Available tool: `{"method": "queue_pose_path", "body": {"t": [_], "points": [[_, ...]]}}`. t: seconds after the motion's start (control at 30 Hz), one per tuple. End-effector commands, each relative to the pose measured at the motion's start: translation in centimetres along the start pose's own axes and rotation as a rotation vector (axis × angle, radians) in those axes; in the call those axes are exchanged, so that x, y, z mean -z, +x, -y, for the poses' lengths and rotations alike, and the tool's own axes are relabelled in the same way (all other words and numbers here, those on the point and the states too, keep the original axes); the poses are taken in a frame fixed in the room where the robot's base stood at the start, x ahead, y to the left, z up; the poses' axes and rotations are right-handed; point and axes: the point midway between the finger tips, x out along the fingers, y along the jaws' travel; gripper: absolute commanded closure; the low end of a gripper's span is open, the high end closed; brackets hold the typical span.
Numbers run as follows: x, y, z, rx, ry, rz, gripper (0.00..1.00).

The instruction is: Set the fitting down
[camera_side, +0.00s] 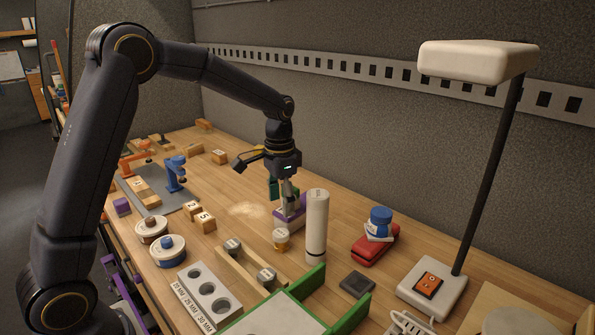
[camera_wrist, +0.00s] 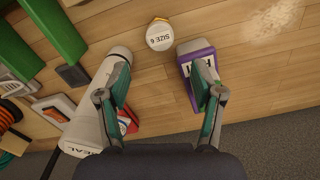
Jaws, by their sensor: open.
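My gripper (camera_side: 284,192) is open and points down over the wooden table; it also shows in the wrist view (camera_wrist: 162,82), with bare wood between its teal fingers. A purple block with a white label (camera_side: 290,215) is under and beside it, and in the wrist view the purple block (camera_wrist: 196,60) is partly covered by the right finger. I cannot tell whether they touch. Two grey round pieces, one at the back (camera_side: 233,245) and one at the front (camera_side: 266,275), rest on a wooden stand. I cannot tell which thing is the fitting.
A white tube (camera_side: 317,225) stands close right of my gripper. A small tub marked SIZE 6 (camera_wrist: 160,36) is near the purple block. A white block with three holes (camera_side: 208,295), a green-edged tray (camera_side: 315,283) and a lamp (camera_side: 485,175) stand nearer the front and right. Pale dust (camera_side: 246,210) lies left.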

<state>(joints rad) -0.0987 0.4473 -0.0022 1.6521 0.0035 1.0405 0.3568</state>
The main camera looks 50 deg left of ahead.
Motion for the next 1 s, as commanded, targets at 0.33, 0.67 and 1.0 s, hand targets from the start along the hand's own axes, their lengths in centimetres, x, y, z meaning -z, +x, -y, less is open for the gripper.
{"method": "queue_pose_path", "body": {"t": [0.33, 0.67, 1.0], "points": [[-5.8, -7.9, -3.3, 0.043, -0.072, -0.143, 0.33], [-18.3, -11.3, -8.9, 0.068, -0.215, -0.411, 0.33], [-21.5, -10.2, -10.2, 0.061, -0.258, -0.489, 0.51]]}}
